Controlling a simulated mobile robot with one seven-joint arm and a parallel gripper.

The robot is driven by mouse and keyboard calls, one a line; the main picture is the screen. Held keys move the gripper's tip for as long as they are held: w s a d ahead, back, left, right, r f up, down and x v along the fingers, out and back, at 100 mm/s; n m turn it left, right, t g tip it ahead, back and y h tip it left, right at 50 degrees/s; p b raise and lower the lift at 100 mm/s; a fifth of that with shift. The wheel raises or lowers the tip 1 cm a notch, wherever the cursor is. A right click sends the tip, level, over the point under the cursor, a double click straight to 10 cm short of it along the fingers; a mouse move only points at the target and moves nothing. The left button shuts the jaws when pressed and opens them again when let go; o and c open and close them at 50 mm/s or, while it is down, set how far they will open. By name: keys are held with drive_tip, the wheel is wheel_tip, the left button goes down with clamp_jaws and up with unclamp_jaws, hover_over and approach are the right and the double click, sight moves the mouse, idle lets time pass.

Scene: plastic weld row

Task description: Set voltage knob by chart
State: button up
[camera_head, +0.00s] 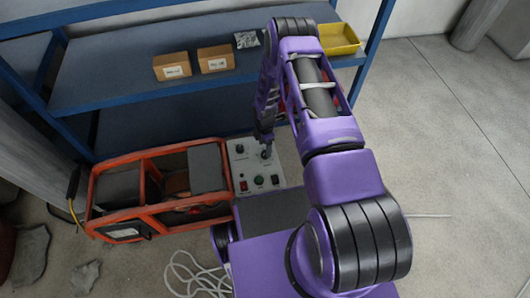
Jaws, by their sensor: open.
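A pale control panel (252,168) stands at the right end of an orange-framed machine, low in front of the shelf. It carries a black knob (239,149) at its upper left and another dark knob (266,154) at its upper right. A red switch, a green button and a dark knob sit along its lower part. My gripper (265,144) points down over the upper right knob and is open. The jaws are too small to tell whether they touch or straddle the knob. I cannot make out the knob's pointer, its scale or a readable chart.
The orange-framed machine (95,207) lies left of the panel. A blue shelf (120,85) behind holds two cardboard boxes (215,60), a grey packet (246,39) and a yellow tray (338,38). A white cable (195,278) lies on the floor. Floor at right is mostly clear.

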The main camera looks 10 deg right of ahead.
drive_tip(key=shift+f, duration=1.95)
clamp_jaws()
